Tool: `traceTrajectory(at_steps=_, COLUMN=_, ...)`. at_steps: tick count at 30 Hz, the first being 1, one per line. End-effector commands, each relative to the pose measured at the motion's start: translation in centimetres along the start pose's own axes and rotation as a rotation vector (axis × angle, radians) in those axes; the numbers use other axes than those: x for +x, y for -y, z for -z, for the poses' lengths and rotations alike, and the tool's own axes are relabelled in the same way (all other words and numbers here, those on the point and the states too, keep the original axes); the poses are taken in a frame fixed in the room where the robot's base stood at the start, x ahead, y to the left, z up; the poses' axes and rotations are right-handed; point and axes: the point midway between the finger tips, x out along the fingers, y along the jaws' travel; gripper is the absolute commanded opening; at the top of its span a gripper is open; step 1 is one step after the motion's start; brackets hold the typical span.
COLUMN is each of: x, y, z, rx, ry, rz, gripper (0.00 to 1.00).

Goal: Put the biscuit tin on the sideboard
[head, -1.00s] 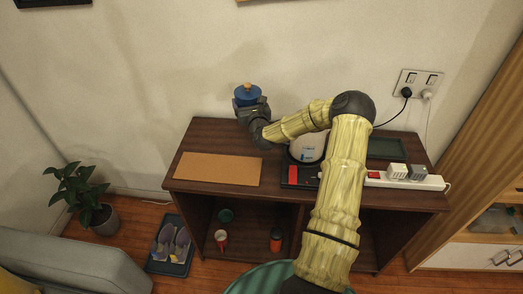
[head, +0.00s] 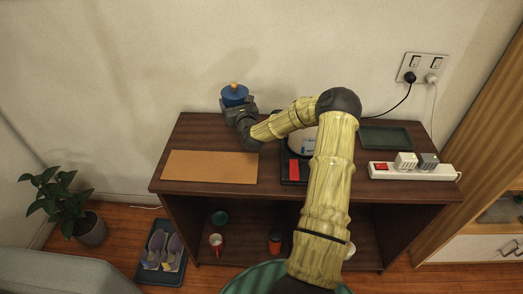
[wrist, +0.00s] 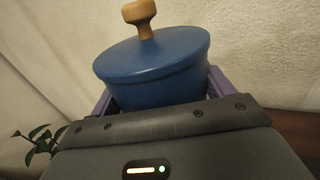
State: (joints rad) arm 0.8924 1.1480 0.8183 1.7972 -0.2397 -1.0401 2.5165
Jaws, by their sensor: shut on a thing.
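The biscuit tin (head: 234,97) is blue with a lid and a wooden knob. My gripper (head: 236,106) is shut on it and holds it upright near the wall, over the back left part of the dark wooden sideboard (head: 200,140). The gap between tin and sideboard top is hidden by the gripper. In the wrist view, the tin (wrist: 155,70) sits between the purple fingers of my gripper (wrist: 157,95); its lower part is hidden behind the gripper body.
A cork mat (head: 210,167) lies front left on the sideboard. A power strip (head: 395,171) and a dark green tray (head: 386,137) are at right. Bare wood shows behind the mat.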

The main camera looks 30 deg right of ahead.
Motion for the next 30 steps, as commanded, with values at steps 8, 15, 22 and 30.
traceTrajectory(at_steps=8, x=0.0, y=0.0, z=1.4, rx=0.0, ry=-0.001, rz=0.0, gripper=0.09)
traceTrajectory(at_steps=15, x=0.0, y=-0.1, z=5.4, rx=-0.001, ry=0.0, rz=-0.001, gripper=0.09)
traceTrajectory(at_steps=22, x=0.1, y=0.0, z=6.1, rx=0.0, ry=0.003, rz=0.0, gripper=0.09)
traceTrajectory(at_steps=30, x=0.0, y=0.0, z=7.2, rx=0.0, ry=0.0, rz=0.0, gripper=0.09)
